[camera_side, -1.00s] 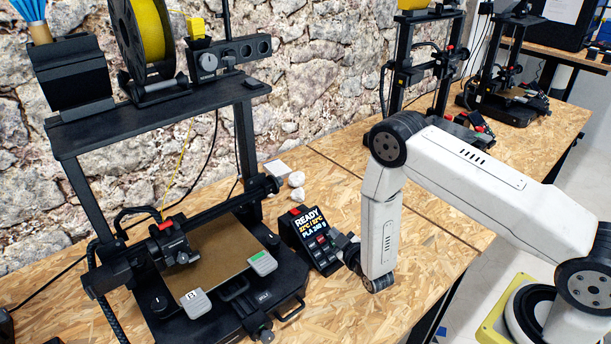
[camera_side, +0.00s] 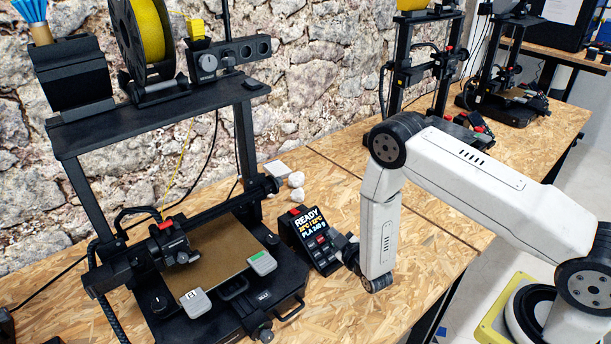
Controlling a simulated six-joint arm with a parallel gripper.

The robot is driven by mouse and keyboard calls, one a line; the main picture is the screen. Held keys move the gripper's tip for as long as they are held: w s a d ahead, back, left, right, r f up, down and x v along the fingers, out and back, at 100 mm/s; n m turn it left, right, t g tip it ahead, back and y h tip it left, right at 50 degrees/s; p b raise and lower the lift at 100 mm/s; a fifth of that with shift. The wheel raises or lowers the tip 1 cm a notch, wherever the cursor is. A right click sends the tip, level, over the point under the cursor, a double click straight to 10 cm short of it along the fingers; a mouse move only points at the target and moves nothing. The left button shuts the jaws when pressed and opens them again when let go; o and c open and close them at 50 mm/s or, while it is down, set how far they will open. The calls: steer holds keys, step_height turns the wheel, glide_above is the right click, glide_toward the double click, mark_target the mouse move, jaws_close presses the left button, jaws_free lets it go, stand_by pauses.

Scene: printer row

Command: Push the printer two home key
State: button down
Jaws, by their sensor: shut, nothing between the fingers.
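A black control box (camera_side: 309,241) stands on the bench beside the nearest printer (camera_side: 218,252). Its screen (camera_side: 309,221) reads READY, with a temperature line and a PLA line under it. Small keys (camera_side: 322,248) sit below the screen, partly hidden by my gripper, and their labels are too small to read. A red part is on top of the box. My gripper (camera_side: 340,252) is shut and empty, close against the lower right of the key area. I cannot tell whether it touches a key. No printer number is readable.
A yellow spool (camera_side: 146,32) sits on the printer's top shelf. White lumps (camera_side: 296,187) lie behind the control box. More printers (camera_side: 422,72) stand farther back by the stone wall. The wooden bench (camera_side: 415,250) is clear to the right of my arm.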

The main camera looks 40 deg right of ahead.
steer(key=shift+s+d+f, duration=0.1)
steer(key=shift+s+d, duration=0.05)
steer(key=shift+d, duration=0.05)
stand_by(1.3)
steer(key=shift+s, duration=0.1)
steer(key=shift+s+a+r, duration=0.1)
steer(key=shift+s+r, duration=0.35)
steer(key=shift+r, duration=0.25)
steer(key=shift+s+d+r, duration=0.1)
steer(key=shift+s+r, duration=0.35)
steer(key=shift+r, duration=0.25)
steer(key=shift+s+a+r, duration=0.1)
steer(key=shift+s+r, duration=0.35)
steer(key=shift+r, duration=0.25)
steer(key=shift+w, duration=0.1)
steer(key=s+a+r+m+g+y, duration=0.2)
steer(key=s+r+m+g+y, duration=0.15)
steer(key=r+g, duration=0.6)
steer(key=s+r+g, duration=0.2)
steer(key=s, duration=0.4)
steer(key=s+r+g, duration=0.2)
steer(key=s+r, duration=0.1)
steer(key=s, duration=0.3)
steer(key=shift+s+r+m, duration=0.15)
steer(key=shift+r+m, duration=0.15)
steer(key=shift+m, duration=0.05)
